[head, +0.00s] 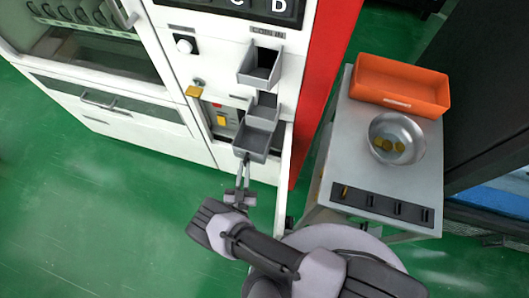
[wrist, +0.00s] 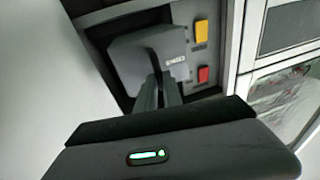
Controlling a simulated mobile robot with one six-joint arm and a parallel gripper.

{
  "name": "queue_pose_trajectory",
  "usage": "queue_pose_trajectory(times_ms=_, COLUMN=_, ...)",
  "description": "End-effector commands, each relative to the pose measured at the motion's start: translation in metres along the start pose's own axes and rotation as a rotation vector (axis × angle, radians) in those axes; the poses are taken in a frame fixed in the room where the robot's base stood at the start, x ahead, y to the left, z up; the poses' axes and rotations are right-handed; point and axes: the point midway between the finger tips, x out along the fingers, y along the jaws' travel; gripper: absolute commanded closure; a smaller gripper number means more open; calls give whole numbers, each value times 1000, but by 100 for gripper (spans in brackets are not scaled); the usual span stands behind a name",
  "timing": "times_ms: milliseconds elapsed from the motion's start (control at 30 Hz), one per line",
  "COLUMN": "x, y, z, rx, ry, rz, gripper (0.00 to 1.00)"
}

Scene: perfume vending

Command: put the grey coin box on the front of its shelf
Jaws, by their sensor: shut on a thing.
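The grey coin box (head: 250,146) is at the opening of the compartment in the white vending machine. My gripper (head: 245,168) is shut on its near side, with the arm reaching up from below. In the wrist view, the fingers of my gripper (wrist: 160,78) close on the grey box (wrist: 140,58), which fills the left of the dark recess. The box looks tilted in that view. Its shelf is mostly hidden behind the box, and I cannot tell whether the box touches it.
Yellow (wrist: 202,32) and red (wrist: 203,75) buttons sit right of the box. A grey open tray (head: 260,66) juts out above. The open white door (head: 284,180) stands close on the right. A side table (head: 355,140) holds an orange bin (head: 402,84) and a metal bowl (head: 397,138) with coins.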

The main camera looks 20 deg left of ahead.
Motion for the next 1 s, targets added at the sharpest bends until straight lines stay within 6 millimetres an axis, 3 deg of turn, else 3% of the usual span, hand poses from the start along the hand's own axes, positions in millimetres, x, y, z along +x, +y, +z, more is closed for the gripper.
queue_pose_trajectory(times_ms=200, x=40, y=34, z=7, rx=0, ry=1, rz=6, gripper=100)
queue_pose_trajectory(times_ms=400, x=67, y=55, z=9, rx=0, ry=1, rz=3, gripper=100)
queue_pose_trajectory(times_ms=533, x=71, y=58, z=14, rx=0, ry=0, rz=0, gripper=100)
queue_pose_trajectory(times_ms=700, x=68, y=58, z=48, rx=1, ry=0, rz=-1, gripper=100)
queue_pose_trajectory(times_ms=1000, x=68, y=58, z=45, rx=1, ry=1, rz=-1, gripper=100)
